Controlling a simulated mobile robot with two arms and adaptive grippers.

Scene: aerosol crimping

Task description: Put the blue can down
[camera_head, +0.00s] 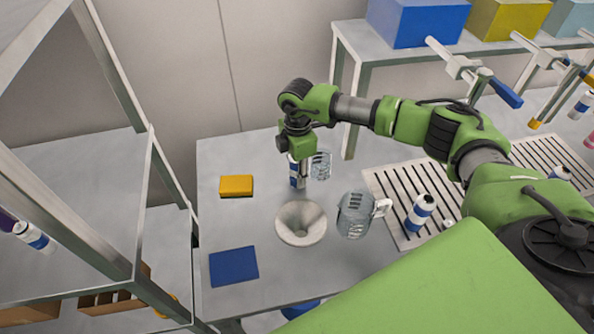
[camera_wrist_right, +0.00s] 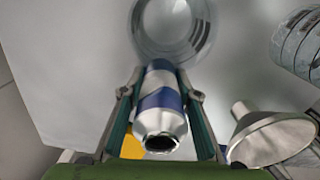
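The blue can (camera_head: 294,172), white with blue bands, is upright between the fingers of my right gripper (camera_head: 299,160) over the back part of the grey table (camera_head: 215,160). In the right wrist view the can (camera_wrist_right: 160,112) shows its open top, and the fingertips of my right gripper (camera_wrist_right: 160,80) close on both its sides. I cannot tell whether its base touches the table. My left gripper is not in view.
A small glass beaker (camera_head: 321,165) stands close right of the can. A metal funnel (camera_head: 301,236) and a glass jug (camera_head: 354,215) are in front. A yellow sponge (camera_head: 236,186) and blue cloth (camera_head: 233,266) lie left. A slatted tray (camera_head: 385,190) holds another can (camera_head: 420,212).

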